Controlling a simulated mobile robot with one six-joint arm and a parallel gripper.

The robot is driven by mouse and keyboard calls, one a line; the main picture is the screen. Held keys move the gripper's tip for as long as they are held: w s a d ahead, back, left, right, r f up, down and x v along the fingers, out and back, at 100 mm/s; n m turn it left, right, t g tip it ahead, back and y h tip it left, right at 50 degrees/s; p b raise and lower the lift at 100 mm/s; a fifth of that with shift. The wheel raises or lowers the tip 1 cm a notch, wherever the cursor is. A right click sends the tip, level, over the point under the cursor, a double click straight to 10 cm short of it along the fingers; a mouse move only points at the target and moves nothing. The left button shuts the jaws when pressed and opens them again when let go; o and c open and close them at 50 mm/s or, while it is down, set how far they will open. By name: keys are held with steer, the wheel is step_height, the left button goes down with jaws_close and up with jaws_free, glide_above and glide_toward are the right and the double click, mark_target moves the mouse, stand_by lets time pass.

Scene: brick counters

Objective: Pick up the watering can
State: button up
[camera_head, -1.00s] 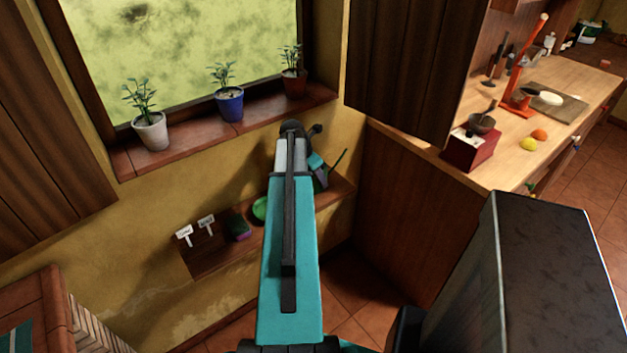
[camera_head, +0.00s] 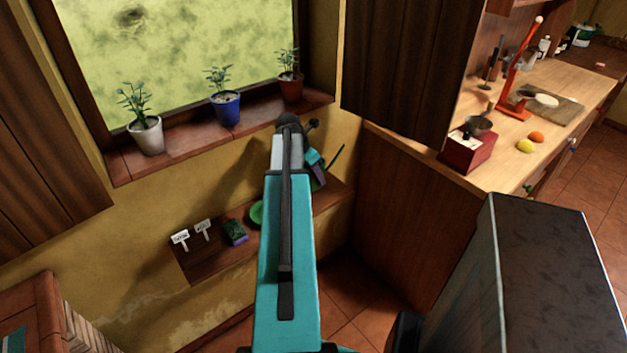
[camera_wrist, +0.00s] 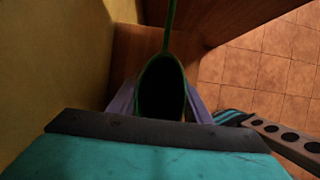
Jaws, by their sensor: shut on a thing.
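The watering can shows in the wrist view as a dark round opening with a green rim (camera_wrist: 162,90). Its thin green spout points away from me, toward the top of the picture. The purple-grey fingers of my gripper (camera_wrist: 160,101) are on both sides of the can, shut on it. In the head view my gripper (camera_head: 317,170) is at the shelf's right end, and the thin dark spout (camera_head: 336,158) sticks up to its right. My arm hides most of the can there. I cannot tell whether it touches the shelf.
The low wooden shelf (camera_head: 205,262) holds white plant labels (camera_head: 180,238), a sponge (camera_head: 236,231) and a green rounded thing (camera_head: 257,213) partly behind my arm. Potted plants (camera_head: 227,107) line the sill above. A wooden cabinet side (camera_head: 400,210) stands close on the right.

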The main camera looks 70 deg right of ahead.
steer(key=s+a+r+b, duration=0.1)
steer(key=s+a+b, duration=0.1)
steer(key=s+a, duration=0.7)
steer(key=shift+s+a+r, duration=0.15)
steer(key=shift+s+r, duration=0.25)
steer(key=shift+s, duration=1.6)
steer(key=shift+s, duration=0.1)
